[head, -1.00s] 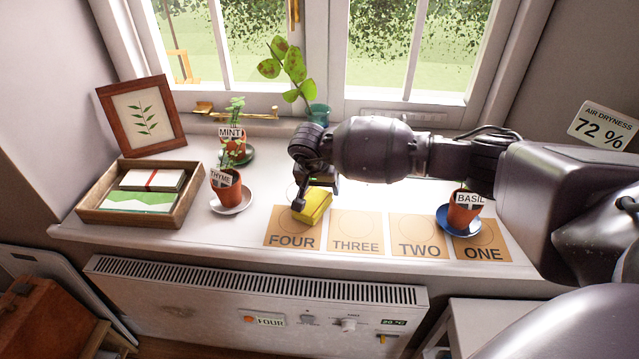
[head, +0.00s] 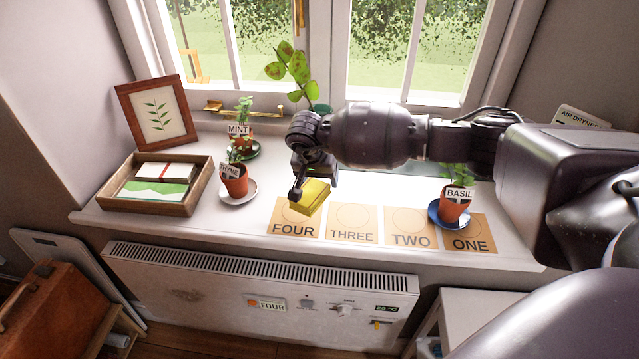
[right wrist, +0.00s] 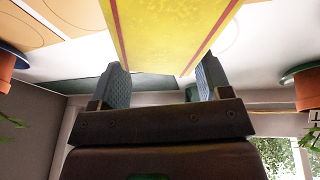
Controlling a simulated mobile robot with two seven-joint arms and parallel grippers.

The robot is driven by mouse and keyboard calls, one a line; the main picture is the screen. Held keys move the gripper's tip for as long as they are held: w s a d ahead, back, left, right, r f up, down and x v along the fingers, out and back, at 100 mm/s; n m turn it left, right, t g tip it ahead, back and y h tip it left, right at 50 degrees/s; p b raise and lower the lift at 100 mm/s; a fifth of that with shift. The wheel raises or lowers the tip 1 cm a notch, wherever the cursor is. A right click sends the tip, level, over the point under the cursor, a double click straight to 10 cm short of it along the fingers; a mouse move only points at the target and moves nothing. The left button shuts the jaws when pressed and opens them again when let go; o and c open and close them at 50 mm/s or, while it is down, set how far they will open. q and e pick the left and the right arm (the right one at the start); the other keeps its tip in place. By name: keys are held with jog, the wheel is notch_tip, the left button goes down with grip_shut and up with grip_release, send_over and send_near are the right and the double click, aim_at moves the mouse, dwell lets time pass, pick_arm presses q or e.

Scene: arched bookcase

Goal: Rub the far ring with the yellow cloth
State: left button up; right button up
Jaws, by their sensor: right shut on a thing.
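My right gripper (head: 310,182) is shut on the yellow cloth (head: 312,198), a folded block with red edge stripes. In the right wrist view the cloth (right wrist: 165,30) sits between both fingers. In the head view it overlaps the back right part of the card marked FOUR (head: 293,230); I cannot tell whether it touches the surface. A faint curved ring line (right wrist: 228,40) shows on the white sill beside the cloth in the right wrist view. The cards carry thin printed circles. My left gripper is not in view.
Cards THREE (head: 352,237), TWO (head: 411,240) and ONE (head: 470,245) lie to the right. The basil pot (head: 454,207) stands on a blue saucer. Thyme (head: 233,182) and mint (head: 241,143) pots and a wooden tray (head: 190,205) stand left. The sill edge drops to a heater (head: 220,290).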

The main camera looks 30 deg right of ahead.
notch_tip(320, 180, up, 2)
jog(key=shift+r+p, duration=0.1)
jog(key=shift+p, duration=0.25)
jog(key=shift+r, duration=0.5)
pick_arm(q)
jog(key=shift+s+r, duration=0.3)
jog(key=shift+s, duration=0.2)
pick_arm(e)
jog(key=shift+f, duration=0.15)
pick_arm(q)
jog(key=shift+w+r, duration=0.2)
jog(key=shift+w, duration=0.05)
pick_arm(e)
jog(key=shift+d, duration=0.1)
